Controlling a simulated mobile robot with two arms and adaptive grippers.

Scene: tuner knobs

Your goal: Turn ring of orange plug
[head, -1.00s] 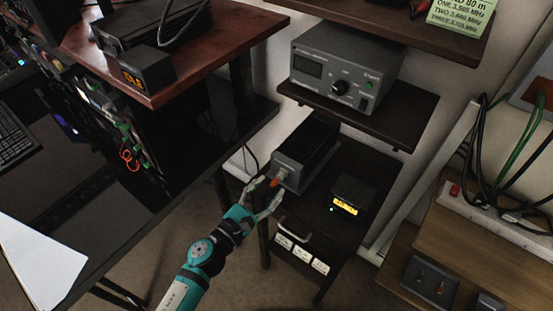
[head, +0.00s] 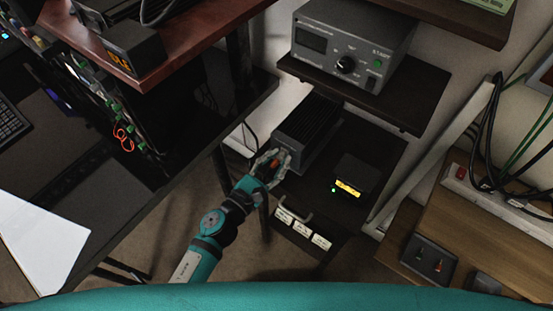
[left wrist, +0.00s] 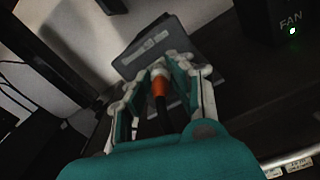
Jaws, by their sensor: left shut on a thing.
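The orange plug (left wrist: 160,86) points into the front face of a dark finned box (head: 304,132) on the small shelf unit. It also shows between the fingers in the head view (head: 275,162). A pale metal collar (left wrist: 158,70) sits at the plug's far end, against the box face. A dark cable runs from the plug back toward my palm. My left gripper (head: 272,165) has its fingers on both sides of the plug and is shut on it; the fingers also show in the left wrist view (left wrist: 160,80). My right gripper is not in view.
A grey tuner (head: 350,45) sits on the shelf above. A drawer handle (head: 295,216) is just below my gripper. The dark desk (head: 110,215) lies left.

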